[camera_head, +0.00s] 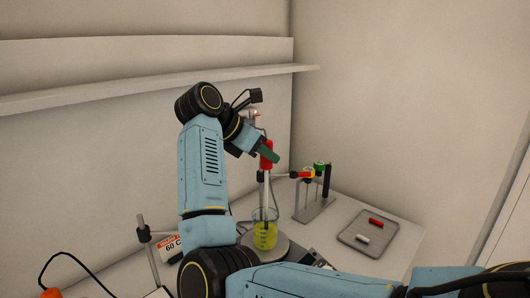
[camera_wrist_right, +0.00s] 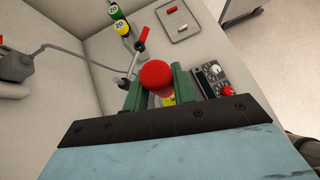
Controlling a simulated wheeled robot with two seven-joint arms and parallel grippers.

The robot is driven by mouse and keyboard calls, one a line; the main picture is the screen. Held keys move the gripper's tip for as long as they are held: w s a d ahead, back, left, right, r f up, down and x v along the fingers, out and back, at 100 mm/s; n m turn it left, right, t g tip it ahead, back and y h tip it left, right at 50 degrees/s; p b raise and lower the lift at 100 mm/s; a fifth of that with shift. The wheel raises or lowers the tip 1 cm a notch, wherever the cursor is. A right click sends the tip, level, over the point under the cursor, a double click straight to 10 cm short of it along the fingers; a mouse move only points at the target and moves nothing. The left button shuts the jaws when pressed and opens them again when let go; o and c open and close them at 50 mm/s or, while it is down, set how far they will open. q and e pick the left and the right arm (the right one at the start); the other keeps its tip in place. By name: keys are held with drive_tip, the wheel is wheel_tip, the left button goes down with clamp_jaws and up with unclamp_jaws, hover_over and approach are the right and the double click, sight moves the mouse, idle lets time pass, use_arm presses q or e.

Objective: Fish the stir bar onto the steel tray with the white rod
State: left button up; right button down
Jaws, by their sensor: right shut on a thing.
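My right gripper (camera_head: 268,152) is shut on the red handle (camera_head: 266,160) of the white rod (camera_head: 266,190). The rod hangs roughly upright, its lower end inside the glass beaker of yellow liquid (camera_head: 264,236). In the right wrist view the round red handle top (camera_wrist_right: 155,73) sits between the green fingers (camera_wrist_right: 158,88). I cannot make out a stir bar in the beaker. The steel tray (camera_head: 352,236) lies to the right, holding a small red bar (camera_head: 376,223) and a small white bar (camera_head: 362,239). My left gripper is out of view.
The beaker stands on a round plate (camera_head: 282,251) of a device with knobs (camera_wrist_right: 222,85). An orange-and-white box (camera_head: 170,248) is at left. A wall shelf (camera_head: 150,88) runs behind my arm.

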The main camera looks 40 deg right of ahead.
drive_tip(key=shift+r, duration=0.15)
drive_tip(key=shift+a+r, duration=0.1)
drive_tip(key=shift+r, duration=0.4)
drive_tip(key=shift+a+r+p, duration=0.1)
drive_tip(key=shift+p, duration=0.2)
wheel_tip(320, 180, up, 13)
drive_tip(key=p, duration=0.7)
drive_tip(key=shift+p, duration=0.4)
idle(0.6)
idle(0.4)
